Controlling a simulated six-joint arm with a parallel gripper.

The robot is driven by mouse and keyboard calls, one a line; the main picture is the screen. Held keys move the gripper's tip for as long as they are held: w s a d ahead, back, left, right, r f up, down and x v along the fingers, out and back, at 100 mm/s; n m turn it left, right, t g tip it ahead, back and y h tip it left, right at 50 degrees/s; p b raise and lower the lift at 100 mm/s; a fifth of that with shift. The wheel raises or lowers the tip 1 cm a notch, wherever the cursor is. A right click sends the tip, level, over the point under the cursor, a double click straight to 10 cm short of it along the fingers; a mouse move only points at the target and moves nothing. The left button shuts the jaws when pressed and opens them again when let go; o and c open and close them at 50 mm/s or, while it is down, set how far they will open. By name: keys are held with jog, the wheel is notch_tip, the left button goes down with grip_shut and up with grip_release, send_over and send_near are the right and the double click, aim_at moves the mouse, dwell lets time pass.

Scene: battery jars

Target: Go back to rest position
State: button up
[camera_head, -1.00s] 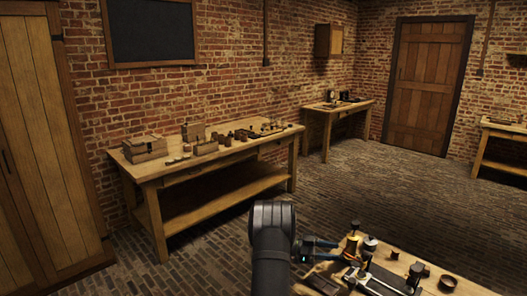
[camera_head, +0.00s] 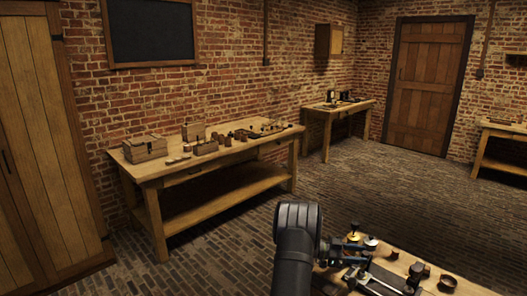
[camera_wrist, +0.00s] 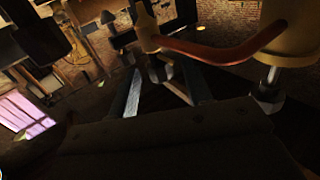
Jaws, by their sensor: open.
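My gripper (camera_head: 338,247) is at the left end of the near bench (camera_head: 470,288), partly behind my dark arm. In the wrist view my gripper (camera_wrist: 163,92) shows two bluish fingers spread apart, with nothing clearly held between them. A copper-coloured curved rod (camera_wrist: 225,52) and a pale yellow cylinder (camera_wrist: 292,32) with a metal stem are close to the fingers at upper right. I cannot tell whether they touch. On the near bench are a dark jar with a pale top (camera_head: 371,243) and a yellow-based fitting (camera_head: 353,237).
The near bench also holds a small brown cup (camera_head: 448,281) and several small brown pieces. A long workbench (camera_head: 160,176) with boxes stands along the brick wall. Brick floor (camera_head: 400,200) is clear between the benches.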

jog(key=x, duration=0.2)
jog(key=shift+s+d, duration=0.1)
jog(key=shift+d, duration=0.25)
jog(key=n+t, duration=0.2)
jog(key=t, duration=0.1)
jog(key=n+t, duration=0.2)
jog(key=t, duration=0.2)
jog(key=shift+n, duration=0.3)
jog(key=s+a, duration=0.3)
jog(key=a, duration=1.4)
jog(key=shift+w+d+r+m+g+h, duration=0.2)
jog(key=shift+w+d+m+g+h, duration=0.1)
jog(key=shift+w+d+m+g, duration=0.75)
jog(key=shift+w+d+r+m+g+h, duration=0.3)
jog(key=shift+w+d+m+g, duration=0.25)
jog(key=shift+w+d+g, duration=0.5)
jog(key=shift+a, duration=0.25)
